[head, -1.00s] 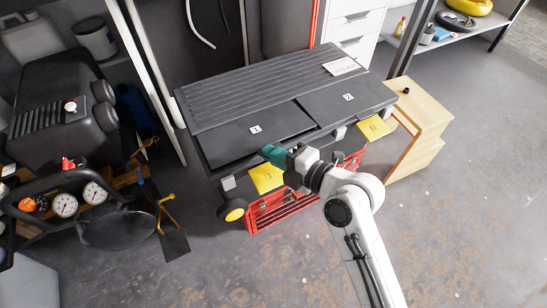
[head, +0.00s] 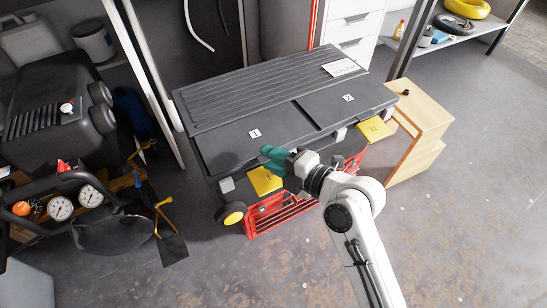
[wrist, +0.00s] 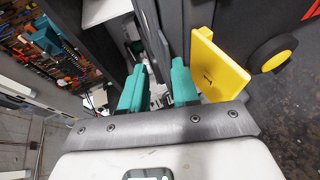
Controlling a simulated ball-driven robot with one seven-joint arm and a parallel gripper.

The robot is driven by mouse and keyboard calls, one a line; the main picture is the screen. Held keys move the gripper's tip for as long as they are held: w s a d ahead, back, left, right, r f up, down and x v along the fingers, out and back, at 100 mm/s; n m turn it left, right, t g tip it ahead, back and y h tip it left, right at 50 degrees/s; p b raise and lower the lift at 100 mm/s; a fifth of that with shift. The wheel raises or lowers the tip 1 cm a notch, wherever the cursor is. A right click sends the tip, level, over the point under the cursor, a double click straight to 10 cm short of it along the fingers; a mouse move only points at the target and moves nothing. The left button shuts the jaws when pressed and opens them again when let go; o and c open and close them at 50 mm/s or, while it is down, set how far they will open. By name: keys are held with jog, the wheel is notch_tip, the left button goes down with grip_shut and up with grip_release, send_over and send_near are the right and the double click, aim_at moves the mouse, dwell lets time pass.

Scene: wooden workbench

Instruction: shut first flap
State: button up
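The first flap (head: 235,143), black with a white "1" label, lies on the front left of the black chest in the head view. It looks down and about level with the second flap (head: 347,102), which bears a "2". My gripper (head: 268,154) has green fingers and is at the front edge of the first flap; I cannot tell whether it touches it. The yellow tab (head: 264,181) marked 1 hangs below the flap's front edge and shows beside the right finger in the wrist view (wrist: 217,65).
A red rack (head: 285,212) and a yellow-hubbed wheel (head: 232,214) are under the chest front. A wooden cabinet (head: 425,115) stands at its right. A black machine with gauges (head: 62,207) is at the left. The floor in front is clear.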

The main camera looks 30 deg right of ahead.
jog(key=shift+s+d+r, duration=0.1)
jog(key=v, duration=1)
jog(key=shift+s+p, duration=0.25)
jog(key=shift+p, duration=0.1)
jog(key=shift+d, duration=0.1)
jog(key=s+d+f+m+g+h, duration=0.2)
jog(key=s+f+m+g+h, duration=0.1)
jog(key=s+f+m+g, duration=0.65)
jog(key=s+d+f+m+g+h, duration=0.2)
jog(key=s+f+m+g+h, duration=0.15)
jog(key=s+f+m, duration=0.65)
notch_tip(320, 180, up, 26)
jog(key=w+m+p, duration=0.2)
jog(key=p, duration=2.2)
jog(key=shift+w, duration=0.2)
jog(key=shift+r, duration=0.1)
